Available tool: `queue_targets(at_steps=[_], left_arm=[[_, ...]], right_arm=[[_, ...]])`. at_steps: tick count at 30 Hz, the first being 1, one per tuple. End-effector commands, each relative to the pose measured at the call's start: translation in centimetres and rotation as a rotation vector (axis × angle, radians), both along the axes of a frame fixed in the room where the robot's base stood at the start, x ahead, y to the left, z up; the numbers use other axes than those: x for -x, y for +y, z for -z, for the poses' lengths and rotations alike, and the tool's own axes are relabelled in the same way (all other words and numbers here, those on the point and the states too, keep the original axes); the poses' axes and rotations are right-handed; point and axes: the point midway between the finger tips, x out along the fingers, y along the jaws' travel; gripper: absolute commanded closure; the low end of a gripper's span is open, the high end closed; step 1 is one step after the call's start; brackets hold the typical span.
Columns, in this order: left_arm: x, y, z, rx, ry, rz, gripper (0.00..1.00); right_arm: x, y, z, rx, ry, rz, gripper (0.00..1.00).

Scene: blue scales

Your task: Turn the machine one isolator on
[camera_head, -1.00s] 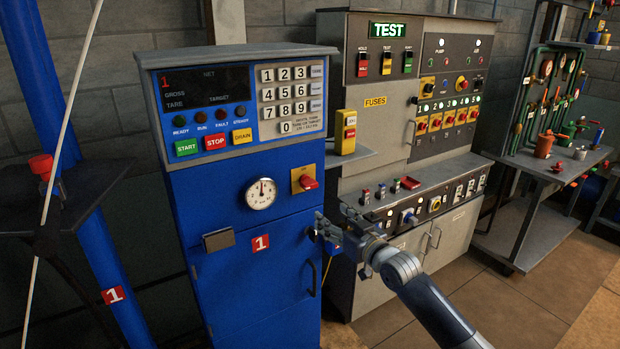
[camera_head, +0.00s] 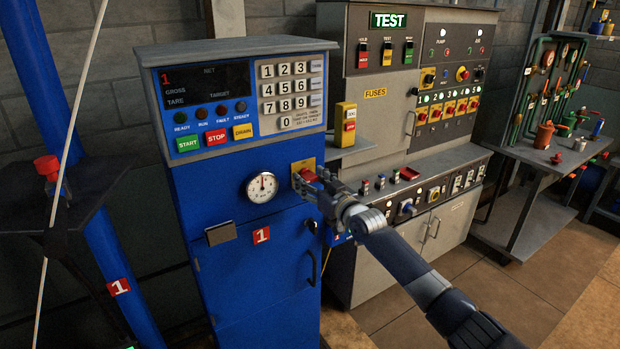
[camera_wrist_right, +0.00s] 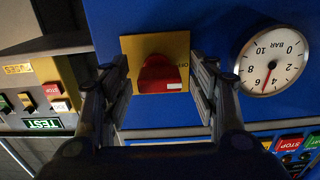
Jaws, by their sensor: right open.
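The machine one isolator is a red rotary handle (camera_wrist_right: 160,76) on a yellow plate (camera_wrist_right: 126,46), on the front of the blue machine (camera_head: 250,290) marked 1. In the head view the red handle (camera_head: 308,174) shows just beyond my right gripper (camera_head: 312,184), which partly covers the plate. In the right wrist view my right gripper (camera_wrist_right: 163,82) is open, with one finger on each side of the handle and the handle between them. Whether the fingers touch it cannot be told. The word OFF shows on the plate beside the handle. My left gripper is not in view.
A round pressure gauge (camera_head: 262,187) sits left of the isolator. A black door handle (camera_head: 309,268) is below it. A yellow switch box (camera_head: 345,125) and the grey test console (camera_head: 375,125) stand to the right. A keypad panel (camera_head: 240,100) is above.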

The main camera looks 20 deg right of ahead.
Motion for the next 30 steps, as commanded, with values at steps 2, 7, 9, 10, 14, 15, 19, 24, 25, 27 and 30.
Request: queue_targets(at_steps=[2, 7, 9, 10, 14, 15, 19, 24, 25, 27, 30], left_arm=[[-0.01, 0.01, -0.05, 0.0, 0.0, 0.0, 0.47], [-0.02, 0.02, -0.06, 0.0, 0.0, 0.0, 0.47], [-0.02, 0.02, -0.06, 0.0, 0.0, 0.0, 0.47], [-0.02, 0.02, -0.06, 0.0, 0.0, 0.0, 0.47], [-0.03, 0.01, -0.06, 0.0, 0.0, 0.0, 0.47], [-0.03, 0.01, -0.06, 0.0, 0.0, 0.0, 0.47], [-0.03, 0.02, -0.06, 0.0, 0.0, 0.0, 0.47], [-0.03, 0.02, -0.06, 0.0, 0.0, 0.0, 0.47], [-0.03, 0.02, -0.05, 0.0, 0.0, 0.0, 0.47], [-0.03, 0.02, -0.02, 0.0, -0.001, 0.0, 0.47], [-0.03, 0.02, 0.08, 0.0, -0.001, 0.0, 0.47]], right_arm=[[-0.54, 0.02, -0.1, 0.001, -0.001, 0.001, 0.45], [-0.94, 0.04, -0.05, 0.0, -0.001, 0.002, 0.45], [-0.97, 0.04, -0.03, 0.0, -0.001, 0.002, 0.45], [-0.96, 0.05, -0.03, 0.0, -0.001, 0.002, 0.45], [-0.95, 0.05, -0.03, 0.0, -0.001, 0.001, 0.45], [-0.95, 0.05, -0.03, 0.0, -0.001, 0.001, 0.54], [-0.94, 0.05, -0.03, 0.0, -0.001, 0.001, 0.84], [-0.94, 0.05, -0.03, 0.0, -0.001, 0.002, 0.89], [-0.94, 0.05, -0.03, -0.001, -0.001, 0.002, 0.89], [-0.93, 0.04, -0.02, -0.005, 0.0, 0.002, 0.89], [-0.93, 0.05, -0.01, -0.023, 0.002, 0.002, 0.89]])
